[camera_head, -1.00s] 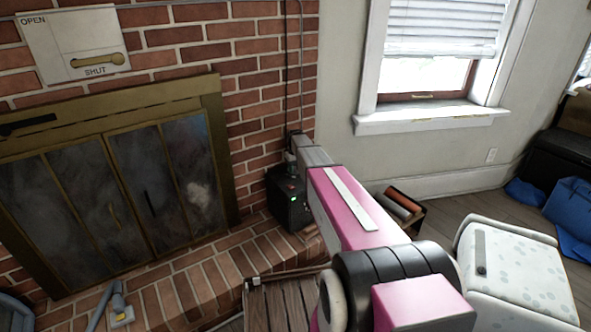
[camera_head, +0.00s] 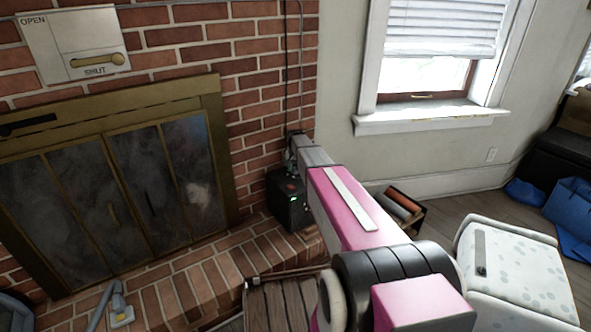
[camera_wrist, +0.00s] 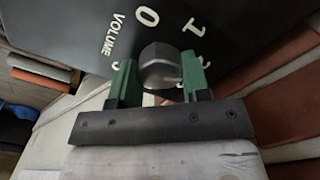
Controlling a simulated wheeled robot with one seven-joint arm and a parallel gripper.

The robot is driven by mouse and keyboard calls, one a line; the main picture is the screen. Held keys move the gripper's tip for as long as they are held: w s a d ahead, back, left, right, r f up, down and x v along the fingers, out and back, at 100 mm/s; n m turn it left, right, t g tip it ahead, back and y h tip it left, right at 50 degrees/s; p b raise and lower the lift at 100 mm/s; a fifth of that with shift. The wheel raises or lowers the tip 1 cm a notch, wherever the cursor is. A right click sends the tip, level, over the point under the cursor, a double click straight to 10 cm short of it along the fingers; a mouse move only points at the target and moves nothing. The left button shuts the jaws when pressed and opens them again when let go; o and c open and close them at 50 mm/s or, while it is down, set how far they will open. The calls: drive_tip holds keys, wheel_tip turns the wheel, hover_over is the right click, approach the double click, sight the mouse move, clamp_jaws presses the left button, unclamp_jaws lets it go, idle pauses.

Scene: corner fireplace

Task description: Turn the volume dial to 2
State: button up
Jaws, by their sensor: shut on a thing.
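The volume dial (camera_wrist: 160,62) is a grey faceted knob on the face of a black box, close up in the wrist view. A white "VOLUME" label and the marks 0 and 1 show around it; further marks at both sides are partly hidden by my fingers. My gripper (camera_wrist: 158,80) has its green-padded fingers on either side of the dial, shut on it. I cannot make out a pointer on the dial.
The brick wall and fireplace doors (camera_head: 120,195) are left of the box. A small crate of rolls (camera_head: 403,205) stands on the floor to its right, below the window (camera_head: 428,75). A slatted wooden thing (camera_head: 285,302) lies in front of the hearth.

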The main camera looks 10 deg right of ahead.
sight(295, 168)
idle(0.4)
drive_tip(key=o, duration=0.9)
drive_tip(key=shift+o, duration=0.2)
drive_tip(key=shift+r, duration=0.15)
wheel_tip(295, 168, up, 11)
drive_tip(key=shift+f, duration=0.2)
drive_tip(key=s+a+f+n, duration=0.2)
drive_tip(key=s, duration=1.7)
drive_tip(key=s+a+f+n, duration=0.2)
drive_tip(key=s+f+n, duration=0.1)
drive_tip(key=s, duration=1.6)
drive_tip(key=shift+s+a, duration=0.15)
drive_tip(key=shift+s, duration=0.2)
